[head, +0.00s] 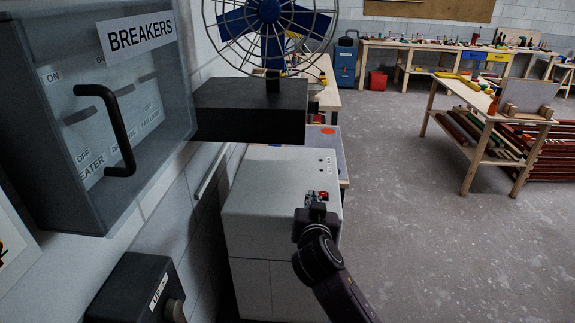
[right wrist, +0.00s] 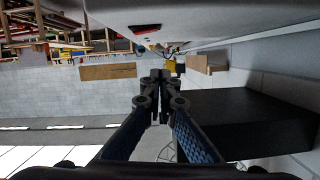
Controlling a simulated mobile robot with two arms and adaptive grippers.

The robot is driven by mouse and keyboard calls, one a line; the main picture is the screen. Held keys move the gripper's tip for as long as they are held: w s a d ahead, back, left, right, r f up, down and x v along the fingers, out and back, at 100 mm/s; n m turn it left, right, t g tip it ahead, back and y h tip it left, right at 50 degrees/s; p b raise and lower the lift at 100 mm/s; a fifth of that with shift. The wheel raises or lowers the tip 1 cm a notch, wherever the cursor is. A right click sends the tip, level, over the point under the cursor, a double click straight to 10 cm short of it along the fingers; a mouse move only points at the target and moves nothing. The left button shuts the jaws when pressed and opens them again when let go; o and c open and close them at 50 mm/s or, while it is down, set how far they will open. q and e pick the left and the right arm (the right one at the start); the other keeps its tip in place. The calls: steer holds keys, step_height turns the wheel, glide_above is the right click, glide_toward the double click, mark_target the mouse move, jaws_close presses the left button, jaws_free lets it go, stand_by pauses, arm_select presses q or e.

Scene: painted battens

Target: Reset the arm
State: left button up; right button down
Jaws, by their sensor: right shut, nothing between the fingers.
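My right arm comes up from the bottom of the head view. Its gripper (head: 316,198) is in front of the pale grey cabinet (head: 265,210), near a small red part (head: 323,195) on that cabinet. I cannot tell whether it touches it. In the right wrist view the two fingers of the right gripper (right wrist: 160,78) meet at their tips, shut with nothing between them. My left gripper is in neither view.
A glass-fronted breaker box (head: 110,100) with a black handle hangs on the left wall. A dark box (head: 135,290) with a knob is below it. A fan (head: 270,30) stands on a black block (head: 250,110). Workbenches (head: 490,130) stand farther off; the grey floor (head: 440,250) at right is clear.

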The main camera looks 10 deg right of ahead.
steer(key=s+d+f+n+g+y, duration=0.15)
steer(key=s+f+g, duration=0.35)
steer(key=s+f, duration=1.05)
steer(key=s+f+n+g+y, duration=0.1)
steer(key=s+f+n+g, duration=0.2)
steer(key=s, duration=1)
steer(key=s+f+n+g+y, duration=0.1)
steer(key=s+f+n+g, duration=0.2)
steer(key=s, duration=1)
step_height(320, 180, down, 27)
steer(key=m+g+b, duration=0.1)
steer(key=g, duration=0.1)
steer(key=s+d+f+b, duration=0.1)
steer(key=s+d+f, duration=0.1)
steer(key=s+f, duration=1.6)
steer(key=shift+s+d+f+g, duration=0.15)
steer(key=shift+d+f+g, duration=0.15)
steer(key=shift+g, duration=0.1)
